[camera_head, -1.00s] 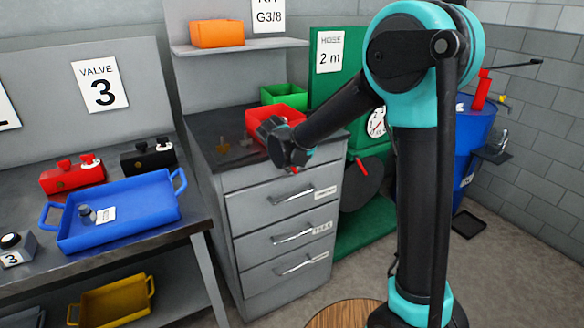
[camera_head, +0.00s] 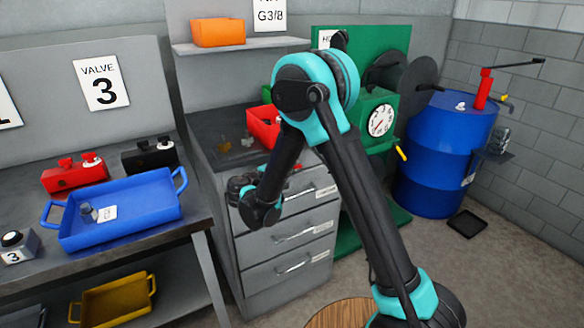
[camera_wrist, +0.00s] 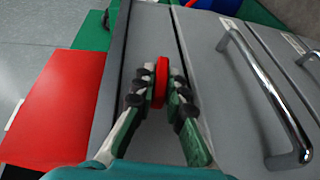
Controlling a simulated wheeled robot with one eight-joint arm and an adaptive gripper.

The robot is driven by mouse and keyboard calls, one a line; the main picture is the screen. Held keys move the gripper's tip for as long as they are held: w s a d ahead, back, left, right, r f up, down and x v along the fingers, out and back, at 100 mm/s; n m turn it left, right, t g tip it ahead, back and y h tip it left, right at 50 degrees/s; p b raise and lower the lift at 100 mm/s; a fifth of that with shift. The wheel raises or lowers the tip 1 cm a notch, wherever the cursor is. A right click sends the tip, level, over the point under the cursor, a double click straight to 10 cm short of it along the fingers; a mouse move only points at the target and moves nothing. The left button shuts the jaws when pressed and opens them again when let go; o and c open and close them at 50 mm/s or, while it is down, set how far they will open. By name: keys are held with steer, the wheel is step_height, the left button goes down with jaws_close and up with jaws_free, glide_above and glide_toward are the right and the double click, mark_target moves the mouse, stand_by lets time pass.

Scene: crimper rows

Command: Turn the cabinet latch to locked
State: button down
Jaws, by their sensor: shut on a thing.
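The cabinet (camera_head: 240,250) is grey with a column of drawers. In the wrist view, the red latch (camera_wrist: 161,80) stands out from the narrow grey strip above the top drawer (camera_wrist: 215,85). My gripper (camera_wrist: 160,92) is shut on the latch, with one finger on each side. The latch's long side runs up and down in the wrist view, roughly along the drawer handle (camera_wrist: 265,95). I see no lock marking. In the head view, my wrist and forearm cover the cabinet's upper front and hide the fingers.
A red bin (camera_head: 264,127) sits on the cabinet top. The workbench (camera_head: 150,240) with a blue tray (camera_head: 120,215) stands to the left. A green hose stand with a gauge (camera_head: 381,120) and a blue drum (camera_head: 440,160) are to the right.

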steer(key=shift+f+n+t+h, duration=0.1)
steer(key=shift+n+t+h, duration=0.2)
steer(key=shift+t, duration=0.3)
steer(key=c, duration=1.6)
jaws_free()
steer(key=shift+o, duration=0.2)
